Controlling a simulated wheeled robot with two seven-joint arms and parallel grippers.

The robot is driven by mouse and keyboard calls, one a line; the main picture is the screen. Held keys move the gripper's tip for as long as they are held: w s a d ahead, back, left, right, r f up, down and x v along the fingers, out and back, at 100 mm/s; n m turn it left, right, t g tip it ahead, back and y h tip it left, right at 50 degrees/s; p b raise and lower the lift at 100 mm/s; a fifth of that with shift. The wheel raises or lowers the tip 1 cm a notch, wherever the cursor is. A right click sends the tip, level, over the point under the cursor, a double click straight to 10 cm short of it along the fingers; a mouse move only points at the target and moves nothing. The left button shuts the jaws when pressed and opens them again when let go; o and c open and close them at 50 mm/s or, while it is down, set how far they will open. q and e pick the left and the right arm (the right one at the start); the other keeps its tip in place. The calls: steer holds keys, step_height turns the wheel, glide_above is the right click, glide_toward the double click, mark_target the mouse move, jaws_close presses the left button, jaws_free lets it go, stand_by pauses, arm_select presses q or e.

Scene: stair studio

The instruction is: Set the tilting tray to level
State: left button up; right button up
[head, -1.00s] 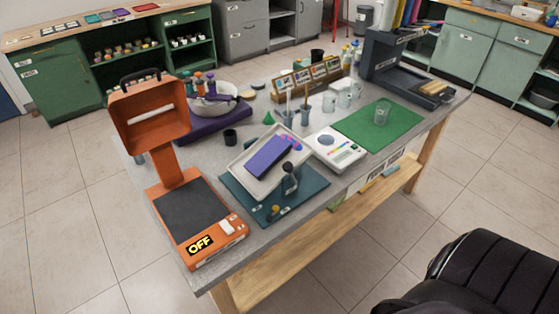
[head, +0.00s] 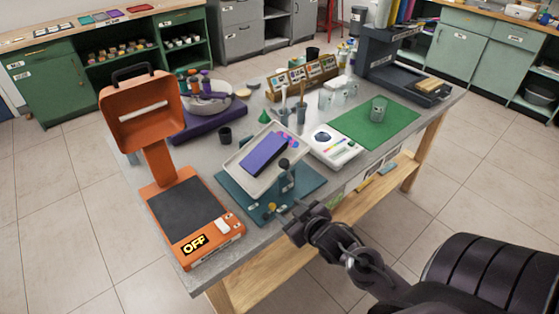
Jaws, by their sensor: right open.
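The tilting tray (head: 238,163) is a pale, shallow, rimmed tray. It appears tilted above a dark teal base (head: 232,195) on the grey table. A purple block (head: 264,153) lies in it, with small pink and blue pieces (head: 288,139) near its far right corner. A dark round knob (head: 284,163) on a teal upright stands at the tray's near right side. A small brass-coloured knob (head: 271,207) sits on the base's front. My right gripper (head: 291,209) is open at the base's front right edge, close to the brass knob and below the upright; contact is unclear. My left gripper is out of view.
An orange device marked OFF (head: 190,213) stands left of the base. A white panel with coloured marks (head: 335,147) lies close on the right, beside a green mat (head: 385,124) with a glass beaker (head: 378,108). A dark cup (head: 225,136) stands behind the tray.

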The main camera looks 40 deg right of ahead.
mark_target(287, 165)
steer(key=d+r+n+t+y, duration=0.1)
steer(key=r, duration=0.2)
steer(key=w+d+r+t+y, duration=0.1)
steer(key=r+t, duration=0.1)
steer(key=r, duration=0.1)
steer(key=w+d+r+n+t, duration=0.1)
steer(key=r+t, duration=0.1)
steer(key=r, duration=0.1)
steer(key=shift+w+d+r+n+y, duration=0.25)
steer(key=shift+d+r+n+y, duration=0.05)
steer(key=shift+d+r+y, duration=0.1)
steer(key=shift+w, duration=0.4)
steer(key=w+p, duration=0.1)
steer(key=w, duration=0.5)
steer(key=shift+w+a, duration=0.3)
steer(key=shift+a, duration=0.05)
steer(key=shift+f, duration=0.1)
